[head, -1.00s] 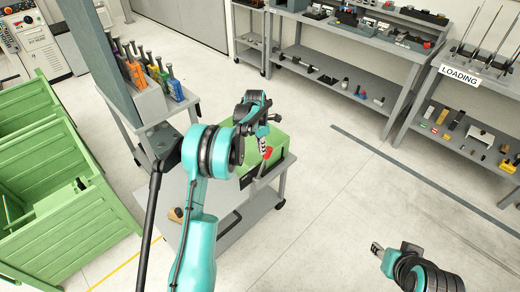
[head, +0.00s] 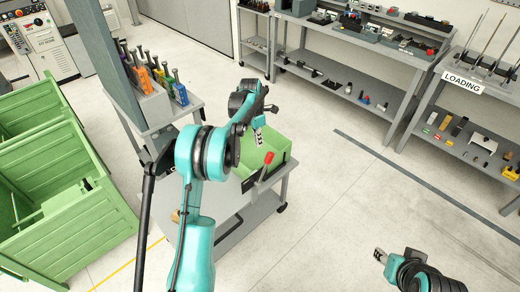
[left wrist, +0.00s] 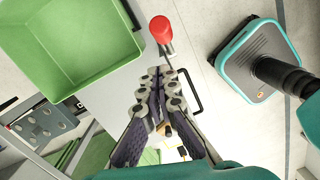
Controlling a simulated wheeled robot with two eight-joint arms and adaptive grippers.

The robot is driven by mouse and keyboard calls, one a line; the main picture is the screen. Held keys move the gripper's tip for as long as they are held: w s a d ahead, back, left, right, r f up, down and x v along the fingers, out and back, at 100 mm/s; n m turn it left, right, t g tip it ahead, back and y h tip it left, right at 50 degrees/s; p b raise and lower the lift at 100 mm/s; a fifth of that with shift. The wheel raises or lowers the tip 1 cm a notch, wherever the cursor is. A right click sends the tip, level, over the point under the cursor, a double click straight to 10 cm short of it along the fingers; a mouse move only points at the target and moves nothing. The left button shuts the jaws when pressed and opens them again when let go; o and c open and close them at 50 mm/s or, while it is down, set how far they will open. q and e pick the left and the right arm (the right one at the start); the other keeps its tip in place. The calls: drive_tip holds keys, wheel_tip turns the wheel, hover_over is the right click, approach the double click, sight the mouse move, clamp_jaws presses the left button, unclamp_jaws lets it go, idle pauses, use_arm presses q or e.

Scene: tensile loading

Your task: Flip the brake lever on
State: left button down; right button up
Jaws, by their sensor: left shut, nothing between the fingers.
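The brake lever (head: 268,158) has a red knob on a thin dark rod and stands tilted at the front of the cart, beside the green bin. In the left wrist view its red knob (left wrist: 161,29) shows just beyond my fingertips. My left gripper (head: 259,138) is shut and empty, pointing down over the bin, slightly left of and above the knob in the head view. A gap shows between fingertips and knob.
The open green bin (head: 280,150) sits on the grey cart (head: 240,228). A stand with several colored-handled tools (head: 150,98) is behind left. Large green crates (head: 70,225) stand at left. Grey shelves (head: 350,62) line the back. The floor at right is clear.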

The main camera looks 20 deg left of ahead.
use_arm(q)
drive_tip(key=r, duration=0.4)
drive_tip(key=shift+w+p, duration=0.4)
drive_tip(key=shift+f, duration=0.1)
drive_tip(key=s+d+r+m+t+b, duration=0.1)
drive_tip(key=s+d+r+m+t, duration=0.1)
drive_tip(key=s+d+r+m, duration=0.45)
drive_tip(key=s+d+r+m+t, duration=0.1)
drive_tip(key=s+d+r+m, duration=0.2)
drive_tip(key=s+r+m, duration=0.5)
drive_tip(key=s+d+f+m+t, duration=0.1)
drive_tip(key=s+f+m, duration=0.2)
drive_tip(key=s, duration=0.3)
drive_tip(key=s+d+f+m+t+b, duration=0.1)
drive_tip(key=s+d+f+m, duration=0.1)
drive_tip(key=s+m, duration=0.4)
drive_tip(key=s+d+f+m+t+y, duration=0.1)
drive_tip(key=s+f+m, duration=0.3)
drive_tip(key=s, duration=0.4)
drive_tip(key=shift+d+m, duration=0.35)
drive_tip(key=shift+m, duration=0.1)
